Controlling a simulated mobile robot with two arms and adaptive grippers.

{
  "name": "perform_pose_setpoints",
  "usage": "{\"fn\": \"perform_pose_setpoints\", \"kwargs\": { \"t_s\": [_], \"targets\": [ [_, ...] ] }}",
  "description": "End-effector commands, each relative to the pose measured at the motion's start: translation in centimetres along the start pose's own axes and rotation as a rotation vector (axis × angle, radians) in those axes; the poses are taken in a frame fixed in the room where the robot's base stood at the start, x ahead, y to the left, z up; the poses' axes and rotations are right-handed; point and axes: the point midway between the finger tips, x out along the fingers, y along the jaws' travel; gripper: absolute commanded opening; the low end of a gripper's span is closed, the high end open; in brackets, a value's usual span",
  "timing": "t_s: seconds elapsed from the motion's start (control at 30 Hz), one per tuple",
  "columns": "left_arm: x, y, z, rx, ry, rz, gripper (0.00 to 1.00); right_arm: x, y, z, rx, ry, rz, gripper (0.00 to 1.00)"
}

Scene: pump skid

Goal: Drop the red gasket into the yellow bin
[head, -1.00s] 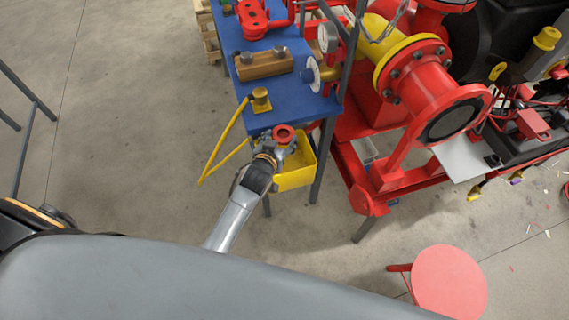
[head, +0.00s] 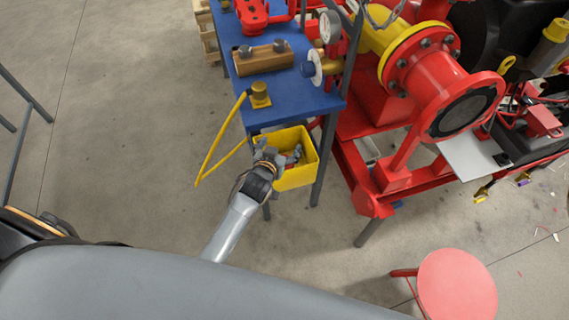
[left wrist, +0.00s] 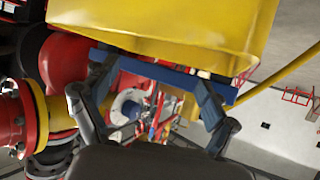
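The yellow bin (head: 298,175) hangs at the front edge of the blue table; its yellow wall also fills the top of the left wrist view (left wrist: 170,25). My left gripper (head: 290,157) is at the bin's opening, with its fingers over or inside it. In the left wrist view the fingers (left wrist: 152,88) are spread wide with nothing between them. The red gasket does not show in either view now; I cannot see whether it lies in the bin, whose inside is partly hidden by my gripper. My right gripper is not in view.
The blue table (head: 285,98) carries a brown block (head: 262,60) with bolts and a brass fitting (head: 260,95). A yellow rail (head: 215,150) stands left of the bin. The red pump skid (head: 375,185) is to the right, a red stool (head: 455,285) at lower right.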

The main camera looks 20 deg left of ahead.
Motion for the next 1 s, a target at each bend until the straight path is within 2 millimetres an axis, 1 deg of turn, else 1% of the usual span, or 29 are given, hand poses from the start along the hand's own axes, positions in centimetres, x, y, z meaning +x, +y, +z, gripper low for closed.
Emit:
{"fn": "perform_pose_setpoints", "kwargs": {
  "t_s": [0.27,0.37,0.43,0.57,0.8,0.9,1.0],
  "targets": [
    [0.0,0.0,0.0,0.000,-0.001,0.000,0.89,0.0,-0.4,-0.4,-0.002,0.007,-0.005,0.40],
    [-0.4,0.0,0.1,0.000,-0.001,0.000,0.89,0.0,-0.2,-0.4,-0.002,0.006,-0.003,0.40],
    [-1.0,0.0,0.1,0.000,-0.001,0.000,0.89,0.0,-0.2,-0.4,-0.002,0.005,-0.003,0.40],
    [-3.0,0.0,0.1,0.000,-0.001,0.000,0.89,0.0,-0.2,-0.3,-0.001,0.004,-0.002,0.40],
    [-8.0,0.0,0.2,-0.001,-0.002,0.001,0.89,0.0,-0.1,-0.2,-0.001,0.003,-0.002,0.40],
    [-9.7,0.0,0.1,-0.001,-0.001,0.001,0.89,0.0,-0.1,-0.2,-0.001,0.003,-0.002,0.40],
    [-11.0,0.0,0.1,0.000,-0.001,0.000,0.89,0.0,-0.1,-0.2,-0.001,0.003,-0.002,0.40]
  ]
}}
